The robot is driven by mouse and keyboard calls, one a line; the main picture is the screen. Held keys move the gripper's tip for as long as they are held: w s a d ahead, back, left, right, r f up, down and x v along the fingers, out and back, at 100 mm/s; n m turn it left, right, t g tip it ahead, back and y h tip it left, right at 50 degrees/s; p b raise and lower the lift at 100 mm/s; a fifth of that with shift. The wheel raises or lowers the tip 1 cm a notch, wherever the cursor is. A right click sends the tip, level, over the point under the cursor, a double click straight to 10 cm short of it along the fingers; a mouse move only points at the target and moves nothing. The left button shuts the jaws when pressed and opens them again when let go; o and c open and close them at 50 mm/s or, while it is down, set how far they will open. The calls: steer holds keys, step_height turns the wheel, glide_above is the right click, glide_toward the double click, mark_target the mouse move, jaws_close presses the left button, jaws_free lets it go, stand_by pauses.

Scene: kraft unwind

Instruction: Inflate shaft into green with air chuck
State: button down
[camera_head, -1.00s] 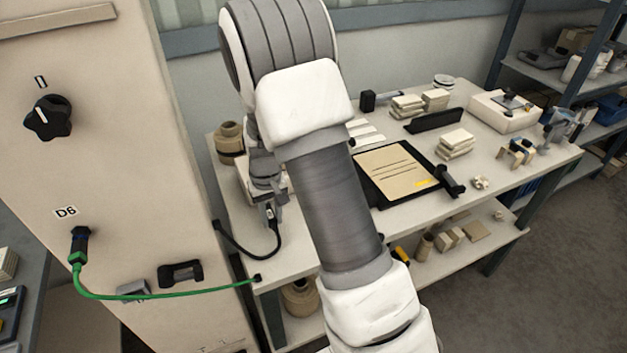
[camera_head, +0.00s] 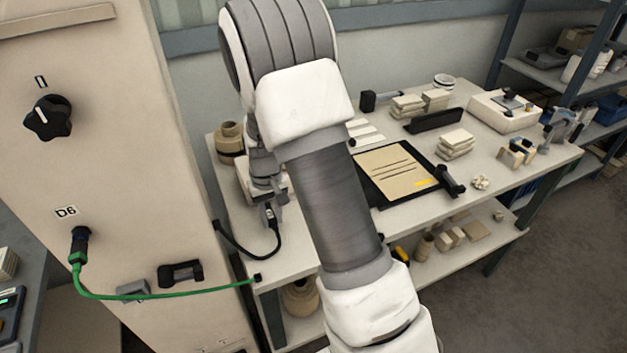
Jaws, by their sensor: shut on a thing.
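My gripper (camera_head: 268,197) is low over the left part of the bench, mostly behind my own arm links. It is shut on a small grey and black fitting (camera_head: 270,217), which looks like the air chuck. A black hose (camera_head: 247,256) loops from the fitting's lower end to the left. The fitting's front end and what it may touch are hidden. I cannot make out the shaft or a gauge with a green zone. A green hose (camera_head: 150,296) runs from a dark plug (camera_head: 79,244) under the D6 label to the bench's front left corner.
The beige cabinet (camera_head: 130,150) with a black knob (camera_head: 48,117) stands close on the left. The bench (camera_head: 415,212) holds a black tray with a brown sheet (camera_head: 395,171), pale stacks (camera_head: 456,143) and a white box (camera_head: 503,112). Shelving stands at the right; floor is clear in front.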

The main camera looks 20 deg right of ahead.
steer(key=shift+w+r, duration=0.1)
steer(key=shift+s+b, duration=0.4)
steer(key=shift+s, duration=2.65)
steer(key=shift+w+r, duration=0.6)
steer(key=shift+w, duration=0.1)
